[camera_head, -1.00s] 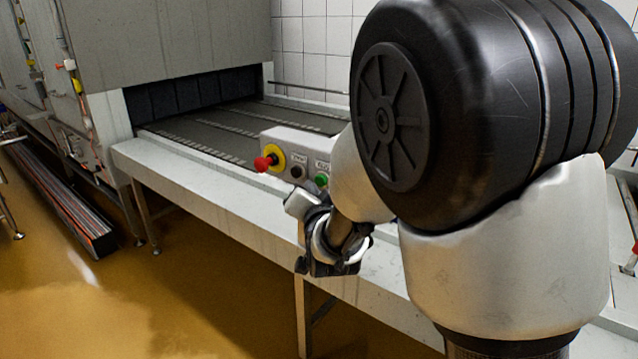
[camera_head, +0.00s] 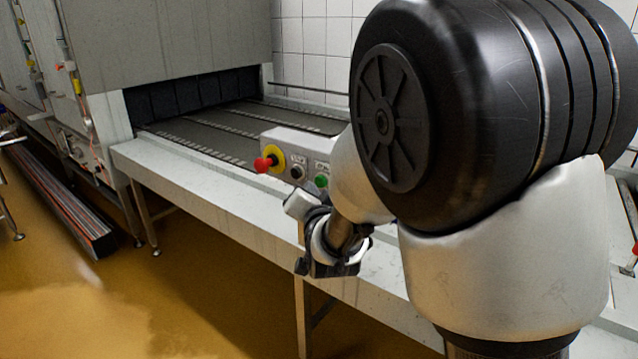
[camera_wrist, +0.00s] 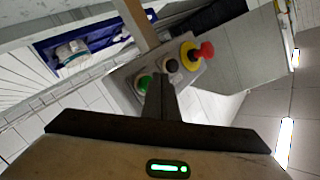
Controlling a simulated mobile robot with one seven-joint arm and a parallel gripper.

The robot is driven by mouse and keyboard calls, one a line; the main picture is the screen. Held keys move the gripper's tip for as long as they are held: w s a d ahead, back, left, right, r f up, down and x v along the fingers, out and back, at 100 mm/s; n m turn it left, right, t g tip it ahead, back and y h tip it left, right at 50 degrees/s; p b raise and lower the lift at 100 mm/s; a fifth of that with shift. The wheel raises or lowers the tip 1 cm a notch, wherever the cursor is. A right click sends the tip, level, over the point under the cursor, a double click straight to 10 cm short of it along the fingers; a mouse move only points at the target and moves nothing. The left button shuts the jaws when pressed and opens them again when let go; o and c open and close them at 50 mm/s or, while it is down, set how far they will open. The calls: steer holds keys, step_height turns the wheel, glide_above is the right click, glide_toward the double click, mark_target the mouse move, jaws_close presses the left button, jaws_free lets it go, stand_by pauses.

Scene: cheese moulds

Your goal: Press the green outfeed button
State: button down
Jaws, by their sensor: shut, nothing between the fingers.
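The green button (camera_head: 321,181) sits at the right of a grey control box (camera_head: 283,141) on the conveyor's near edge. In the wrist view the green button (camera_wrist: 144,82) shows just left of the fingertips of my gripper (camera_wrist: 158,78). My gripper is shut and empty, pointing towards the box. The gap between fingertips and button is hard to judge; I cannot tell whether they touch. In the head view my arm hides the box's right end, and the fingertips are not clearly visible.
A black button (camera_head: 297,172) and a red emergency stop (camera_head: 264,163) on a yellow disc sit left of the green button. The conveyor belt (camera_head: 205,137) runs behind the box into a grey machine (camera_head: 165,40). The floor (camera_head: 190,290) in front is clear.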

steer(key=shift+w, duration=0.1)
stand_by(0.7)
steer(key=shift+w+d+b, duration=0.25)
steer(key=shift+b, duration=0.25)
